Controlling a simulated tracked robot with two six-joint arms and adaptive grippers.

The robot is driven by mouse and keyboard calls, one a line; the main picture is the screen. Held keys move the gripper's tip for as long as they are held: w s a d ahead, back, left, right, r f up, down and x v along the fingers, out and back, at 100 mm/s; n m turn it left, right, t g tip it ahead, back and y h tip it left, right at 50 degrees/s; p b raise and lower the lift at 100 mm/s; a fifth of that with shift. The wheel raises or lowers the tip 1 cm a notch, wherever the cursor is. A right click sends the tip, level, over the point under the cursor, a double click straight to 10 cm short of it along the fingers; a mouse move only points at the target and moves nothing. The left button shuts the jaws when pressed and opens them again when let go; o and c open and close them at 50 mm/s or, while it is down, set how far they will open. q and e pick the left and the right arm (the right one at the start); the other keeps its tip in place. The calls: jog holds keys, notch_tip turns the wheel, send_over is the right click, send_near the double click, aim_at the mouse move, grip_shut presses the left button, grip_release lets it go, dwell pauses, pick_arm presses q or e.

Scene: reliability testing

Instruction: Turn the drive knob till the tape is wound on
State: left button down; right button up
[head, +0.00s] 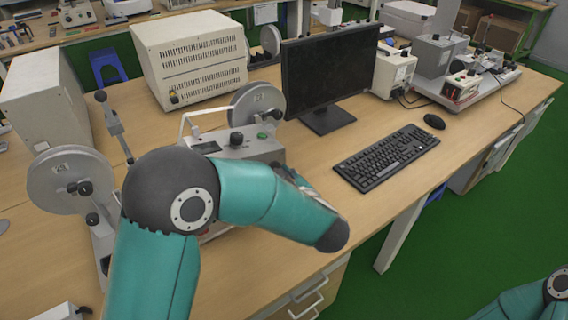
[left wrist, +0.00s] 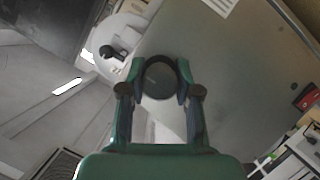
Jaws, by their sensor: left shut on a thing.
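My left gripper (left wrist: 161,70) is shut on a round dark knob (left wrist: 160,82), with one finger on each side of it. The knob sits in front of a broad grey surface. In the head view my teal left arm covers the front of the tape machine (head: 247,150), and this knob cannot be made out there. The machine has a left reel (head: 60,187) with a dark hub knob and a right reel (head: 257,103). One reel also shows in the left wrist view (left wrist: 133,22). I cannot tell how the tape runs. My right gripper is out of view.
A monitor (head: 327,70), keyboard (head: 385,157) and mouse (head: 434,121) stand right of the machine on the wooden bench (head: 310,150). A large vented beige case (head: 190,58) stands behind it. Bare bench lies in front of the keyboard, with drawers below.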

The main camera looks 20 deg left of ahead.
pick_arm(q)
jog(key=shift+s+f+m+g+p, duration=0.1)
jog(key=shift+f+m+g+p, duration=0.25)
jog(key=shift+p, duration=0.55)
jog(key=c, duration=1.2)
grip_release()
jog(key=o, duration=0.4)
jog(key=shift+a, duration=0.1)
jog(key=shift+r, duration=0.25)
